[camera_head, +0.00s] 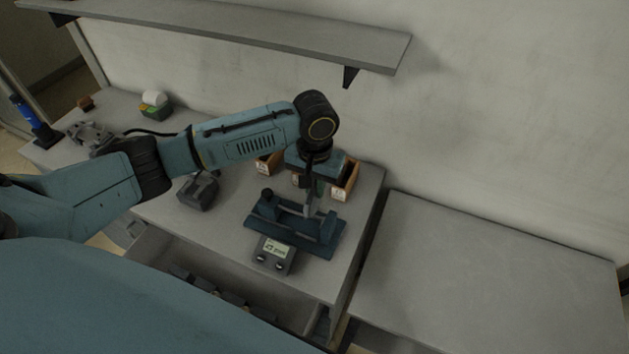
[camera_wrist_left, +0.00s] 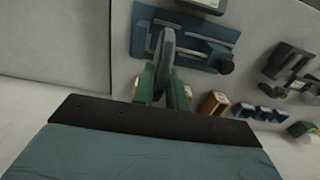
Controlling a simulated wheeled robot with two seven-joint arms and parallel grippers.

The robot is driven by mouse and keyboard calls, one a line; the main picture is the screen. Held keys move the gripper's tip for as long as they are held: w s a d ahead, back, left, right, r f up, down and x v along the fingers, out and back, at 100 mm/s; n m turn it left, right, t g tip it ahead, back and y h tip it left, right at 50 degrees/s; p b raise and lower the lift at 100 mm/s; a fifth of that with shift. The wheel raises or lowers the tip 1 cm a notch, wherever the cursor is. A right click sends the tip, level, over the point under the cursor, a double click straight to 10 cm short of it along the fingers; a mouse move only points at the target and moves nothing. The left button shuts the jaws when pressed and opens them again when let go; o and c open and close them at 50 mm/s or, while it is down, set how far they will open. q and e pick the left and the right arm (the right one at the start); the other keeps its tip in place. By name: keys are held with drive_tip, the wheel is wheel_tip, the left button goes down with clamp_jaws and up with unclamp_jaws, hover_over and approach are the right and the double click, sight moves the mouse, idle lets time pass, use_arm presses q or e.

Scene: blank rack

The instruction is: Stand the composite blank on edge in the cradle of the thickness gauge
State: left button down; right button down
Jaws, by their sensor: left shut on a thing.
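The thickness gauge (camera_head: 325,248) is a dark teal base with raised cradle parts and a grey display box (camera_head: 275,254) at its front. It also shows at the top of the left wrist view (camera_wrist_left: 143,42). My left gripper (camera_head: 316,190) is above the right half of the gauge, pointing down. In the left wrist view its green-sided fingers (camera_wrist_left: 162,92) are shut on the grey composite blank (camera_wrist_left: 166,50). The blank shows narrow and edge-on, reaching over the cradle. I cannot tell whether its lower edge touches the cradle. The arm and fingers hide part of the blank in the head view.
Orange-brown bins (camera_head: 347,184) stand behind the gauge, near the wall. A dark grey device (camera_head: 198,191) stands left of it. A shelf (camera_head: 250,27) runs along the wall above. An open drawer (camera_head: 150,258) is below the front edge. The right-hand table (camera_head: 480,270) is bare.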

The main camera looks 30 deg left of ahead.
sight(315, 203)
use_arm(q)
drive_tip(key=shift+f+b, duration=0.45)
drive_tip(key=shift+f, duration=2.7)
drive_tip(key=shift+f+b, duration=0.55)
drive_tip(key=shift+f, duration=0.9)
drive_tip(key=c, duration=1.3)
unclamp_jaws()
drive_tip(key=shift+r, duration=0.5)
wheel_tip(315, 203, up, 12)
drive_tip(key=shift+a+r, duration=0.15)
drive_tip(key=shift+r, duration=0.05)
